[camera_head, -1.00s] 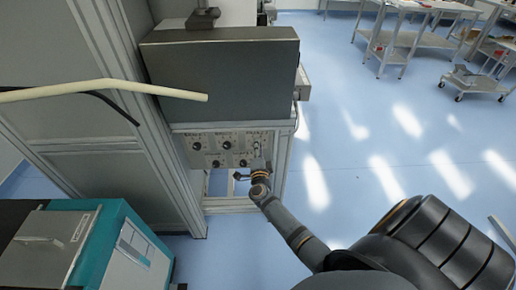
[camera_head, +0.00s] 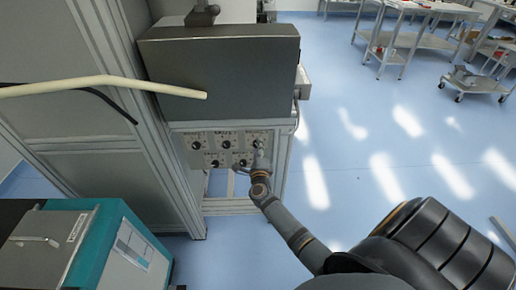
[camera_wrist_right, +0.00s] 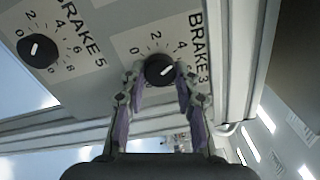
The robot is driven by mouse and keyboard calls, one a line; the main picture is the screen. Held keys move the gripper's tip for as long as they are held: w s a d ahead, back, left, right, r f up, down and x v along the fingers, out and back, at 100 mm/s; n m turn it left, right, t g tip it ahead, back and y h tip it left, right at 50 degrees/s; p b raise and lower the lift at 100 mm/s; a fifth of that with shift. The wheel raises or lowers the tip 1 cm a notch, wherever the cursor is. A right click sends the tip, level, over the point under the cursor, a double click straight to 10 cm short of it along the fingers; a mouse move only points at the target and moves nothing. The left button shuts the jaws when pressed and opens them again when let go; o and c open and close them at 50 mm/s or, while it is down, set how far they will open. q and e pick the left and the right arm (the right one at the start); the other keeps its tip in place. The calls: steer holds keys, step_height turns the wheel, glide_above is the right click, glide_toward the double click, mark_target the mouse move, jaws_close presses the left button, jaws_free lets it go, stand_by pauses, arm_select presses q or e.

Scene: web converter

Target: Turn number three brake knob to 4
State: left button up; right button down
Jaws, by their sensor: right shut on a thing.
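The number three brake knob (camera_wrist_right: 158,69) is black and round with a white pointer line, beside the label "BRAKE 3" in the right wrist view. Its pointer slants to the right, on the side of the dial where the 4 is printed; the exact reading is hard to tell. My right gripper (camera_wrist_right: 158,90) is shut on this knob, one fingertip on each side. My left gripper is not in view.
A brake 5 knob (camera_wrist_right: 38,51) sits to the left in the wrist view. Several other knobs share the panel. A dark metal box (camera_head: 220,60) overhangs the panel, and a frame post (camera_head: 282,165) stands at its right.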

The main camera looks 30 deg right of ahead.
steer(key=shift+f, duration=0.1)
steer(key=c, duration=1)
jaws_free()
steer(key=v, duration=1.2)
steer(key=shift+s, duration=0.1)
steer(key=shift+d, duration=0.1)
